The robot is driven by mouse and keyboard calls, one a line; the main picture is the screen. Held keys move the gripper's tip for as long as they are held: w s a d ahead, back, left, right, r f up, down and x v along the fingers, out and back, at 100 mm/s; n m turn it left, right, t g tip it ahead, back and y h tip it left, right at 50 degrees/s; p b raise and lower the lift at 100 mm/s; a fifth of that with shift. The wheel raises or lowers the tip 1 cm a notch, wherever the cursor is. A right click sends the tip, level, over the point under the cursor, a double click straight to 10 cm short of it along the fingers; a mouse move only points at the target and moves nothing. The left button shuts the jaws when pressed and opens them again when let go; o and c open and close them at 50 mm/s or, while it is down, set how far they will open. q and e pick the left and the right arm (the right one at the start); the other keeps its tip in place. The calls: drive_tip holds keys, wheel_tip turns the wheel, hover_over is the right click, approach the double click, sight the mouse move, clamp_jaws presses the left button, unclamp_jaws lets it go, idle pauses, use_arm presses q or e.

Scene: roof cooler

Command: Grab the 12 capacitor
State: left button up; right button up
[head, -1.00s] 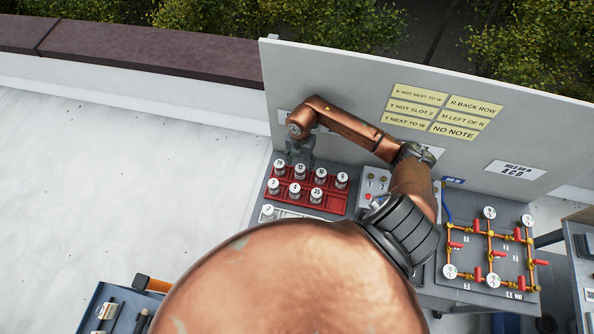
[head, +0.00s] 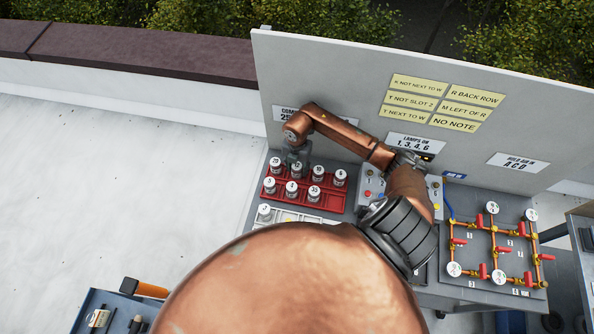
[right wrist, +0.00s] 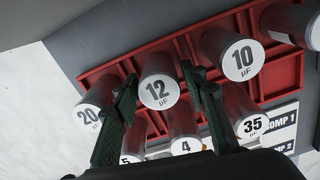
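The 12 capacitor (head: 296,169) is a grey cylinder with a white top marked 12. It stands upright in the back row of the red rack (head: 329,205), between the 20 and the 10. My right gripper (head: 297,158) is just behind and above it in the head view. In the right wrist view the open green fingers (right wrist: 158,78) lie on either side of the 12 capacitor (right wrist: 158,88). I cannot tell whether they touch it. My left gripper is not in view.
The 20 (right wrist: 88,112) and 10 (right wrist: 238,55) capacitors flank the 12 closely. The 5, 4 (right wrist: 184,142) and 35 (right wrist: 246,118) stand in the other row. A grey board (head: 350,90) with notes rises behind. A pipe panel (head: 496,245) stands at right.

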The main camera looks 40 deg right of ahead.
drive_tip(key=c, duration=0.9)
